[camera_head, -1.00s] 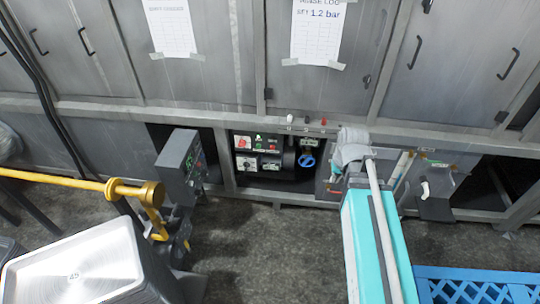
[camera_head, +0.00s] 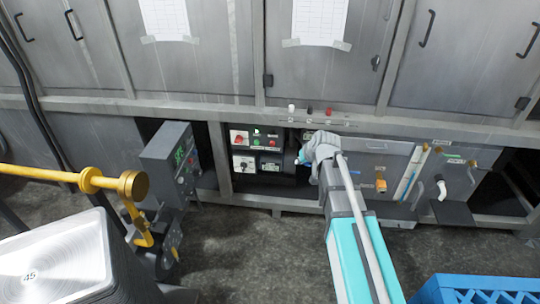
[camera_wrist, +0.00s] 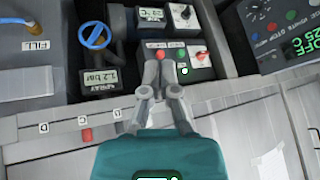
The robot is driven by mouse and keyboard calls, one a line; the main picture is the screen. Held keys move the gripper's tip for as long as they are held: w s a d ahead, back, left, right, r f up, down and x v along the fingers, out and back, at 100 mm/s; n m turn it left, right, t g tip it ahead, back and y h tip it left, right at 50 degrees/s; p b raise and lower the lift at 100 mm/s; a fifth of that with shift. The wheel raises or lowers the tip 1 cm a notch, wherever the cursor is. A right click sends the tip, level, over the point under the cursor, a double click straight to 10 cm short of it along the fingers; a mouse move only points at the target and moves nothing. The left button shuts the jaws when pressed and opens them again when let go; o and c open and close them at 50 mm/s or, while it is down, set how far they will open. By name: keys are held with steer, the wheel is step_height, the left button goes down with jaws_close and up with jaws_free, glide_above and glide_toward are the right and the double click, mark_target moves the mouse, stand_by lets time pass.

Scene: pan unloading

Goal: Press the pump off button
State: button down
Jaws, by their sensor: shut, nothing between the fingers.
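The pump control box (camera_head: 257,139) sits in the open bay under the cabinets, with a red rotary switch, a green light and a red button. In the wrist view the box (camera_wrist: 186,67) is upside down, with its red button (camera_wrist: 161,54) just past my fingertips. My gripper (camera_wrist: 159,60) is shut and empty, and its tips overlap the lower edge of the box near that button. I cannot tell whether they touch. In the head view my arm's end reaches to just right of the box; the fingertips are hard to make out there.
A blue valve wheel (camera_wrist: 96,36) and a pressure display (camera_wrist: 99,82) are beside the box. A grey display panel (camera_head: 172,162) stands left of the bay. A horizontal frame rail (camera_wrist: 65,124) runs close to my gripper. A blue crate (camera_head: 478,290) is at lower right.

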mark_target(272, 144)
steer(key=w+a+f+n+t+y+b, duration=0.1)
steer(key=w+a+f+t+y+b, duration=0.2)
steer(key=w+a+f+b, duration=0.9)
step_height(272, 144, down, 2)
steer(key=w+t+b, duration=0.1)
steer(key=w+b, duration=0.1)
steer(key=b, duration=0.5)
steer(key=shift+a+f+t, duration=0.2)
steer(key=shift+a+t, duration=0.1)
steer(key=shift+a, duration=0.05)
steer(key=shift+w, duration=0.3)
steer(key=shift+w+d, duration=0.2)
steer(key=shift+w, duration=4)
steer(key=shift+w, duration=0.95)
steer(key=shift+s, duration=0.95)
steer(key=shift+s, duration=0.1)
